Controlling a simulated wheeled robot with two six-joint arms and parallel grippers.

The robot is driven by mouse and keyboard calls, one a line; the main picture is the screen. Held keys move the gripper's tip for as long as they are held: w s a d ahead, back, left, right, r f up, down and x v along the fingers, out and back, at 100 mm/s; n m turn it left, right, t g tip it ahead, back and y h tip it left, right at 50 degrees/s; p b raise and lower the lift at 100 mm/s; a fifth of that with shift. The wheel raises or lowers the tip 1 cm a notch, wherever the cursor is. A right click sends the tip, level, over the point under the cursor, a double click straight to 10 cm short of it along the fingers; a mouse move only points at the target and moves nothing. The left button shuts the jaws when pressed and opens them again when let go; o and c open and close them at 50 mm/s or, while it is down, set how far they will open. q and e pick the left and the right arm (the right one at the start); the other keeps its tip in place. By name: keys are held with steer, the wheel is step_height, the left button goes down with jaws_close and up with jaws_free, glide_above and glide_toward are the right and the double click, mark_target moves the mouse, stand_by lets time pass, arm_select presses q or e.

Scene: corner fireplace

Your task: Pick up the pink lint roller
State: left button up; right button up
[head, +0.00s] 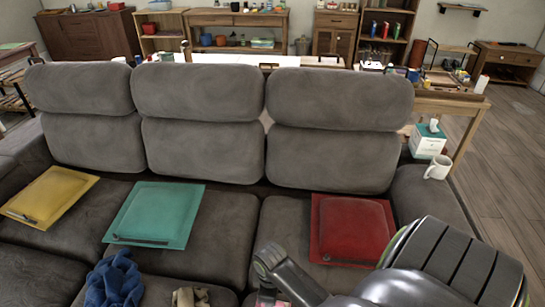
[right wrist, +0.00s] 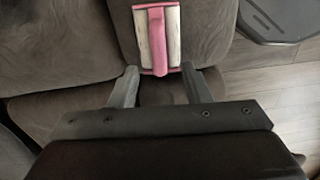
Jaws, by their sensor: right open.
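The pink lint roller (right wrist: 157,38) shows in the right wrist view at top centre, a pink bar between two whitish sides. It lies on the dark grey sofa seat. My right gripper (right wrist: 159,70) is open, one finger on each side of the picture's middle. The near end of the roller appears between the fingertips; nothing is gripped, and the height gap is hard to judge. In the head view my right arm covers the bottom right, and a small pink patch (head: 267,298) shows beside it, too cropped to name surely. My left gripper is not in view.
The grey sofa holds a yellow cushion or folder (head: 75,185), a teal one (head: 185,200) and a red one (head: 318,240). A blue cloth (head: 112,280) and a beige item (head: 190,297) lie in front. A white mug (head: 438,167) stands on the right armrest.

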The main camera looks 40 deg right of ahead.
steer(key=f, duration=0.3)
steer(key=f+b, duration=0.1)
steer(key=f, duration=0.3)
steer(key=shift+s+d+f, duration=0.15)
steer(key=shift+d+f, duration=0.05)
steer(key=shift+f, duration=0.1)
jaws_close()
